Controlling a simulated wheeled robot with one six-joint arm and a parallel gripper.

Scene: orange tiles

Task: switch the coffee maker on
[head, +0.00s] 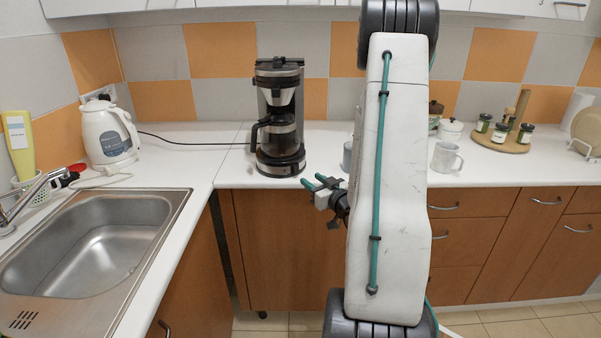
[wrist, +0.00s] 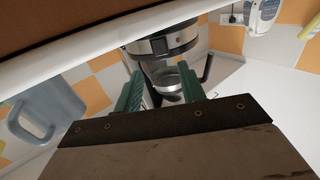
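The coffee maker (head: 279,76) stands upright on the white counter near the back wall, black and silver, with its glass jug (head: 277,135) in place. A silver band runs around its base (head: 284,168); I cannot make out the switch or its position. My gripper (head: 314,181) is just right of and in front of the base, near the counter's front edge, with its teal fingers apart and nothing between them. In the wrist view, the coffee maker (wrist: 165,45) appears upside down beyond the spread fingers (wrist: 160,69), apart from them.
A white kettle (head: 107,133) and a sink (head: 100,240) are on the left. A grey mug (head: 446,157) stands to the right of my arm, with jars on a round wooden board (head: 503,142) further right. My arm hides part of the counter. Counter left of the coffee maker is mostly clear.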

